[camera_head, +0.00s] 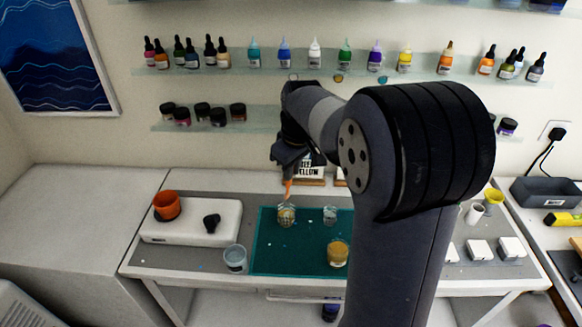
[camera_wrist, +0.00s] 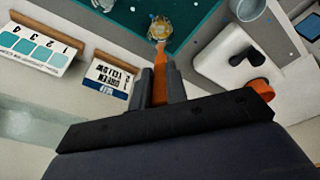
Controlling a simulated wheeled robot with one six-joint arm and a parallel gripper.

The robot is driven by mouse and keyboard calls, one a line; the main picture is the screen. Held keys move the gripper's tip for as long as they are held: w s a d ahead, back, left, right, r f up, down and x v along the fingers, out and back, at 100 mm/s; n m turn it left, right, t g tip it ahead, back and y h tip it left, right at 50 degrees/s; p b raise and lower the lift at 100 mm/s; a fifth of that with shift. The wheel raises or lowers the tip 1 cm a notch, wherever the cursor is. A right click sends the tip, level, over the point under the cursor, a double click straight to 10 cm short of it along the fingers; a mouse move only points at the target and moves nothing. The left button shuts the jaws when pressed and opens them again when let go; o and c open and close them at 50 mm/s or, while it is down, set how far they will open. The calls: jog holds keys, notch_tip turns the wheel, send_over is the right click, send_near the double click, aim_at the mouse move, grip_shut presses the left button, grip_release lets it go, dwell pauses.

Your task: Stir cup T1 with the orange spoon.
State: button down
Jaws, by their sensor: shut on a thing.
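My gripper (camera_head: 291,170) is shut on the orange spoon (camera_head: 288,188), which points down toward a small clear cup (camera_head: 286,215) with yellowish contents on the green mat. In the wrist view, the spoon (camera_wrist: 160,88) sits between both fingers of my gripper (camera_wrist: 161,82), and its far end overlaps the cup (camera_wrist: 160,28). I cannot tell whether the spoon's tip is inside the cup or just above its rim. No T1 label is readable on any cup.
Another clear cup (camera_head: 330,214) stands to the right on the mat (camera_head: 290,256), with an amber-filled cup (camera_head: 337,252) nearer. A larger clear cup (camera_head: 235,258) stands at the mat's left. Sign cards (camera_wrist: 108,77) stand behind.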

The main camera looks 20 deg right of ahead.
jog(key=shift+w+a+f+b, duration=0.1)
jog(key=shift+w+f+b, duration=0.1)
jog(key=shift+f+b, duration=1.9)
jog(key=shift+w+f+b, duration=0.15)
jog(key=shift+f+b, duration=1)
jog(key=shift+f, duration=1.75)
